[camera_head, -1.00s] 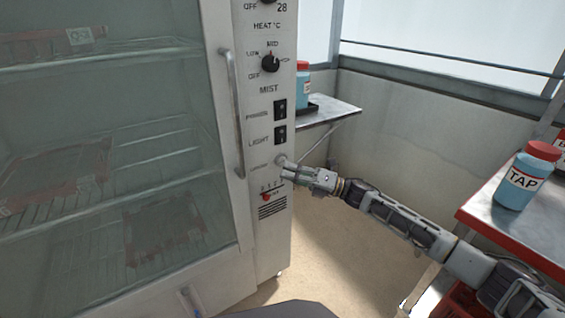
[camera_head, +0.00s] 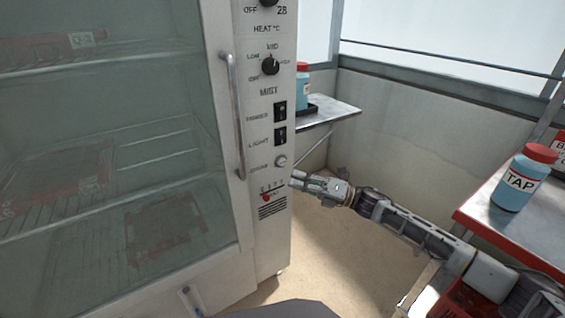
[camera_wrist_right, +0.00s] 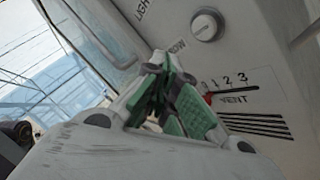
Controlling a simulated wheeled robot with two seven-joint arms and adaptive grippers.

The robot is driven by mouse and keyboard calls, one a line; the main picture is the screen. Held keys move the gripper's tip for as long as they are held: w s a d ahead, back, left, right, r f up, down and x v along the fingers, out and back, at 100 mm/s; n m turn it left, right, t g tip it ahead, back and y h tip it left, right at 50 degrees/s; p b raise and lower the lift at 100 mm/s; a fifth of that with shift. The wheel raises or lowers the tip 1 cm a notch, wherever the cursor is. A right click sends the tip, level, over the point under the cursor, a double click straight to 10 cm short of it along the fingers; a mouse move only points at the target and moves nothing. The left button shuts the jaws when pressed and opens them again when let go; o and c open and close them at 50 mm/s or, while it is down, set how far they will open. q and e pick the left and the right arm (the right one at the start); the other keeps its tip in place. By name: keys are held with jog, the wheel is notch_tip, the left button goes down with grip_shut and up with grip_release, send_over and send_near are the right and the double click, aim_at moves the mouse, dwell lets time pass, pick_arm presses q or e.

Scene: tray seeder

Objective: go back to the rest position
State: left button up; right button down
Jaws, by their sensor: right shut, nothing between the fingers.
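My right gripper (camera_head: 297,180) is shut and empty, just right of the lower control panel (camera_head: 262,110) of the glass-door cabinet. It points left, below the round white knob (camera_head: 281,161) and near the red vent slider (camera_head: 265,197). In the right wrist view its green-padded fingers (camera_wrist_right: 168,108) are together. The white knob (camera_wrist_right: 207,25) shows above them and the vent scale (camera_wrist_right: 232,88) to their right. I cannot tell whether the fingertips touch the panel. My left gripper is not in view.
The cabinet door handle (camera_head: 233,115) stands out left of the panel. A metal side shelf (camera_head: 335,112) holds a blue bottle (camera_head: 303,88). At right, a red-edged bench (camera_head: 490,216) holds a TAP bottle (camera_head: 523,180). Open floor (camera_head: 325,250) lies between cabinet and bench.

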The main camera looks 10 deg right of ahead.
jog(key=shift+s+d, duration=0.1)
jog(key=shift+s, duration=0.15)
